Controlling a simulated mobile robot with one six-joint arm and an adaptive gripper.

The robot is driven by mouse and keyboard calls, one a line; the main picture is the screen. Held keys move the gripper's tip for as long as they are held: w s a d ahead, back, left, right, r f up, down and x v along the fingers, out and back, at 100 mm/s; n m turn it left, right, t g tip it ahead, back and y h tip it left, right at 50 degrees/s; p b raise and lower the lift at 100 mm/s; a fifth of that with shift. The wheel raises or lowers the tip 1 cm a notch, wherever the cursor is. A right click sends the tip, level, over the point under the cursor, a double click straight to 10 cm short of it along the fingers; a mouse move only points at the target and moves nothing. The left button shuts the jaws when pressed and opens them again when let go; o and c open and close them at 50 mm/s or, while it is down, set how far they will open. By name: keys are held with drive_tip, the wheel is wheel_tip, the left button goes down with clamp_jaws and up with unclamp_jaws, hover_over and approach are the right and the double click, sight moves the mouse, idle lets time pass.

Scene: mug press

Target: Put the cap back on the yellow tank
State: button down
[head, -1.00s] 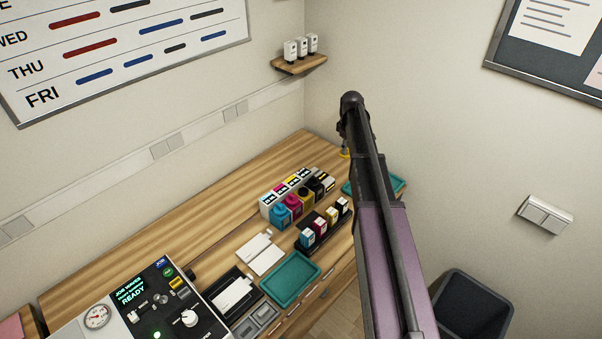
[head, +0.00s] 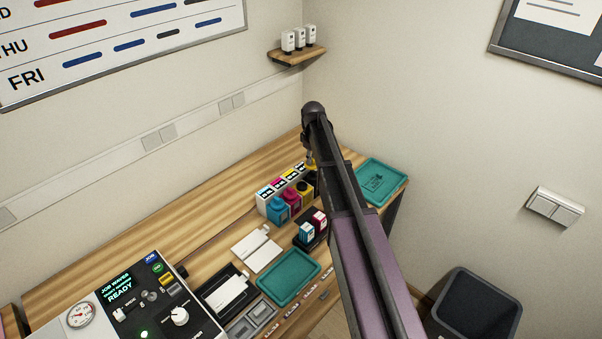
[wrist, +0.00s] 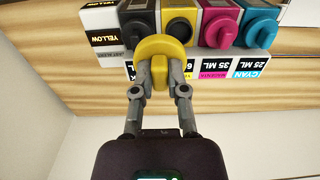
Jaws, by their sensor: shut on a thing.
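My gripper (wrist: 160,75) is shut on the yellow cap (wrist: 163,58), which also shows at my arm's end in the head view (head: 311,164). The yellow tank (wrist: 181,11) stands in the tank row, with a dark round opening on top. The held cap appears in front of the gap between the black and yellow tanks in the wrist view and hides part of both. It looks held above them, apart from the opening. In the head view the yellow tank (head: 305,191) is partly hidden by my arm.
The black tank (wrist: 139,30) and magenta tank (wrist: 222,30) flank the yellow one, with the cyan tank (wrist: 259,25) beyond. Labelled ink boxes (wrist: 245,64) stand along the row. Teal trays (head: 289,277) (head: 381,182) lie on the bench. Bare wood (head: 225,205) runs behind the row.

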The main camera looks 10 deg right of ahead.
drive_tip(key=a, duration=0.1)
drive_tip(key=a+f, duration=0.1)
drive_tip(key=a+f+b, duration=0.1)
drive_tip(key=shift+s+a, duration=0.15)
drive_tip(key=shift+a, duration=0.15)
drive_tip(key=shift+f, duration=0.15)
drive_tip(key=shift+f+b, duration=3.05)
drive_tip(key=shift+b, duration=0.2)
drive_tip(key=shift+f, duration=0.2)
idle(0.4)
drive_tip(key=shift+c, duration=0.5)
unclamp_jaws()
drive_tip(key=shift+r, duration=0.1)
idle(0.3)
wheel_tip(320, 180, up, 7)
drive_tip(key=p, duration=0.6)
drive_tip(key=shift+p, duration=0.35)
idle(0.5)
